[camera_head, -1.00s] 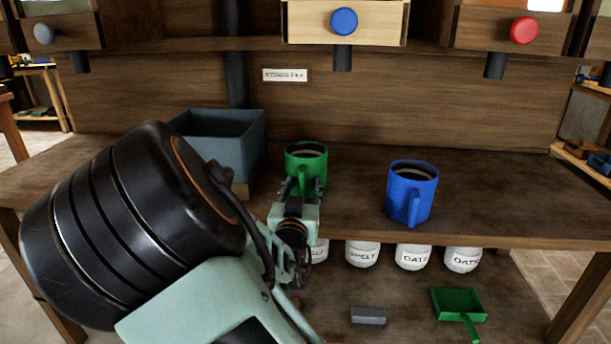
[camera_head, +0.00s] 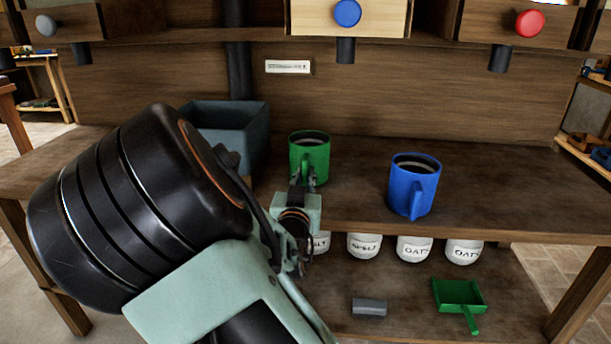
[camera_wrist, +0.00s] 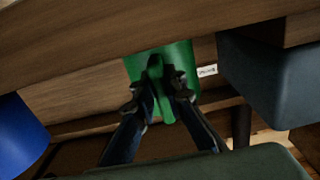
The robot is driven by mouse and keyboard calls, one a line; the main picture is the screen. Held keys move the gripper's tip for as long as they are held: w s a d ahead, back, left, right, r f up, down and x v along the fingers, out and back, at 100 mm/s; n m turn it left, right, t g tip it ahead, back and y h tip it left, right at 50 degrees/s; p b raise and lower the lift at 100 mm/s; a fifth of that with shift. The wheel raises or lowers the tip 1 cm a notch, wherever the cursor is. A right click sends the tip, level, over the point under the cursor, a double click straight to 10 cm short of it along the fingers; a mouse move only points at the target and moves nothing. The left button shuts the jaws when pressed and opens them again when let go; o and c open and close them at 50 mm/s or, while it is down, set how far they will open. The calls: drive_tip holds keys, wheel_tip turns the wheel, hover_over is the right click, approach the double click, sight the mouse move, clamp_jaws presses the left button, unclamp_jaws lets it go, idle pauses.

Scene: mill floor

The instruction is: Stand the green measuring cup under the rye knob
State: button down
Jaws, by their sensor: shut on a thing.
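The green measuring cup (camera_head: 310,150) is upright at the bench, between the blue-grey bin and the blue cup. My gripper (camera_head: 304,180) is shut on its handle from the front. In the wrist view the fingers (camera_wrist: 160,85) close around the green handle, with the cup body (camera_wrist: 181,60) behind them. The cup's base is hidden, so I cannot tell whether it touches the bench. A grey knob (camera_head: 46,26), a blue knob (camera_head: 347,13) and a red knob (camera_head: 529,23) are on drawer fronts above, with dark spouts below. No readable label shows which is rye.
A blue cup (camera_head: 413,186) stands to the right on the bench (camera_head: 500,190). The blue-grey bin (camera_head: 240,135) is close on the left. Labelled white jars (camera_head: 415,248), a grey block (camera_head: 369,306) and a green scoop (camera_head: 460,293) are lower down. The bench's right end is clear.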

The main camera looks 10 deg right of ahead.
drive_tip(key=shift+r+p, duration=0.35)
drive_tip(key=shift+r, duration=0.25)
drive_tip(key=s+a+r+p, duration=0.6)
drive_tip(key=s+r+p, duration=0.5)
drive_tip(key=p, duration=1.3)
drive_tip(key=shift+s+a+r, duration=0.25)
drive_tip(key=shift+s+r, duration=0.1)
drive_tip(key=shift+s, duration=0.05)
